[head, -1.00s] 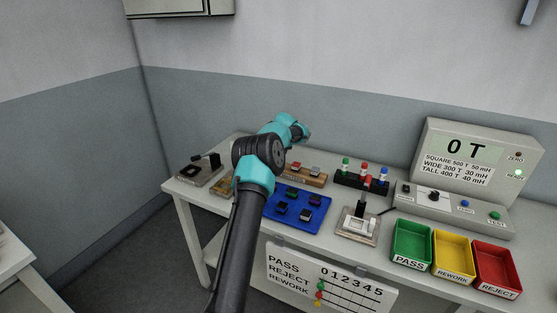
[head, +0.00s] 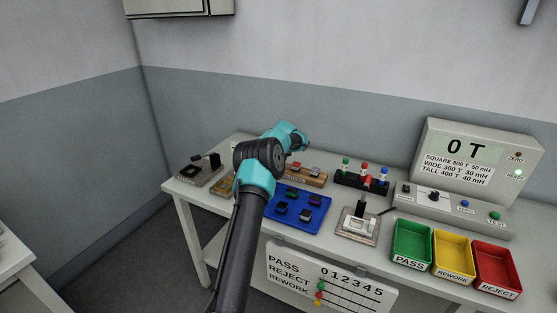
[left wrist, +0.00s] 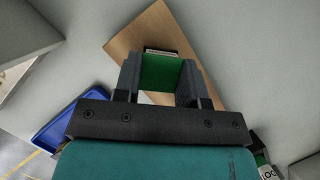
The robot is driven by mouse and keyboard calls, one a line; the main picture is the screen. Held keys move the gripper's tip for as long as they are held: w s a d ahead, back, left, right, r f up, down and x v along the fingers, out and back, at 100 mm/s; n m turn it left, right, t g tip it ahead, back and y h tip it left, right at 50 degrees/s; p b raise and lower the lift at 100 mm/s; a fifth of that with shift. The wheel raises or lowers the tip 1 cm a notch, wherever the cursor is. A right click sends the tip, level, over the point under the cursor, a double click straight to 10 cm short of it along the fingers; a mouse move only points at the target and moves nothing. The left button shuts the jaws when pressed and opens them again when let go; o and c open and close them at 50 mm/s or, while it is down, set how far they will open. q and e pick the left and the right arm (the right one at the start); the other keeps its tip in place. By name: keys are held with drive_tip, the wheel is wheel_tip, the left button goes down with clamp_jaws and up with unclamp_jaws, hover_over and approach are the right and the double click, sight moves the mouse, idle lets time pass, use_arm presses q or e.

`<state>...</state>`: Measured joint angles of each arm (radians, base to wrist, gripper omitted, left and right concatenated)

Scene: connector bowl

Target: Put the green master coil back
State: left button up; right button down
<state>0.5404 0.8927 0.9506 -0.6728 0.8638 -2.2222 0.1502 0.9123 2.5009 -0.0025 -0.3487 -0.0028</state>
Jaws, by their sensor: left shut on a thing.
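The green master coil (left wrist: 160,74) sits between the two fingers of my left gripper (left wrist: 159,82) in the left wrist view, and the gripper is shut on it. Behind it is a tan wooden board (left wrist: 128,42), with a small pale label by the coil's far edge. I cannot tell whether the coil touches the board. In the head view, my left arm hides the gripper's fingers and the coil. The wooden master rack (head: 318,181) there holds a red and a pale coil and is partly behind my arm. My right gripper is not in view.
A blue tray (head: 323,203) with several dark-based coils lies in front of the rack. A test fixture (head: 358,226) stands right of it. A black stand (head: 348,179) with coloured pegs is behind. Green (head: 411,244), yellow (head: 453,254) and red (head: 497,268) bins are at right.

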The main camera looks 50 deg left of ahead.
use_arm(q)
drive_tip(key=o, duration=1)
drive_tip(key=shift+f, duration=0.1)
drive_tip(key=v, duration=1.2)
